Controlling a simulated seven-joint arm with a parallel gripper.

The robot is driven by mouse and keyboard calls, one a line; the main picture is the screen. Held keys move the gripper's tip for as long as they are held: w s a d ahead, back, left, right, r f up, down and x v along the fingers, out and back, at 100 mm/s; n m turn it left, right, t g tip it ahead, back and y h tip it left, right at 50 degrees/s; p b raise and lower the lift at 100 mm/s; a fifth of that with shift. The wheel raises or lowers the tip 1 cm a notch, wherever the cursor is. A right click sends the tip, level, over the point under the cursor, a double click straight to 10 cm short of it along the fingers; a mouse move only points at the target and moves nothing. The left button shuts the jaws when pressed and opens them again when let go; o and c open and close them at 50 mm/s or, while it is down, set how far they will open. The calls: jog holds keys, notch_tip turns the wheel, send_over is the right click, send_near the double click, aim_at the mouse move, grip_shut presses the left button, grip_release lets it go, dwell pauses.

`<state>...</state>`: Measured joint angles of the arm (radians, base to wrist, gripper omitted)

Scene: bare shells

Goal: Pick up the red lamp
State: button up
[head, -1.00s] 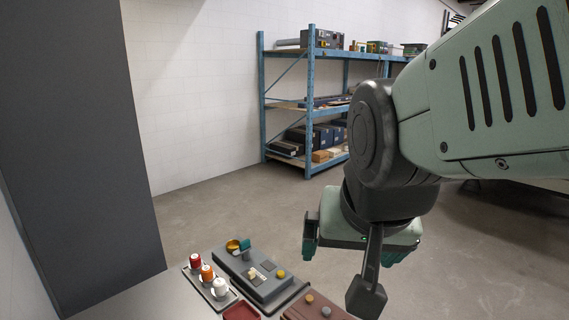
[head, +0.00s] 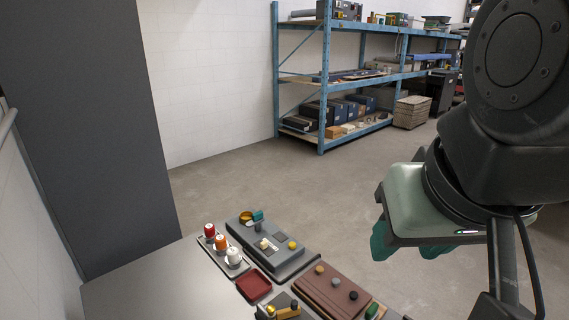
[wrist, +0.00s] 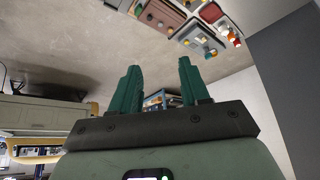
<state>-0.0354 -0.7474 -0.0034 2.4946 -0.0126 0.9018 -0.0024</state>
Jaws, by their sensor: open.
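The red lamp (head: 209,230) is a small red-topped piece with a white base, at the far left end of a row. An orange lamp (head: 221,242) and a white lamp (head: 233,256) stand beside it on a narrow grey tray (head: 217,262). My gripper (head: 412,250) hangs well to the right of the lamps and above table height, clear of them. In the wrist view its two teal fingers (wrist: 160,82) are apart with nothing between them. A small red patch at the upper right there (wrist: 237,43) looks like the red lamp.
A grey panel (head: 262,249) with knobs stands right of the lamp tray. A red dish (head: 253,286) and a brown panel (head: 325,292) are nearer. A tall dark cabinet (head: 90,120) rises at left. Blue shelving (head: 325,85) stands far behind.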

jog(key=shift+w, duration=0.1)
jog(key=w+a+f+n+h, duration=0.15)
jog(key=w+n, duration=0.35)
jog(key=w, duration=0.7)
jog(key=w+a+f+n+h, duration=0.1)
jog(key=w+a+n+h, duration=0.15)
jog(key=w+n, duration=0.7)
jog(key=w+a+f+n+t+h, duration=0.1)
jog(key=w+a+f+n+t, duration=0.1)
jog(key=w+a+f, duration=0.5)
jog(key=w+a+f+n+t+h, duration=0.1)
jog(key=w+a+f+n+t, duration=0.15)
jog(key=w+a, duration=0.45)
jog(key=n+t+y, duration=0.4)
jog(key=n+y, duration=0.2)
jog(key=n, duration=1.1)
send_near(208, 228)
jog(key=shift+g, duration=0.25)
jog(key=shift+x, duration=3.65)
jog(key=shift+r+x, duration=0.2)
jog(key=shift+x, duration=0.9)
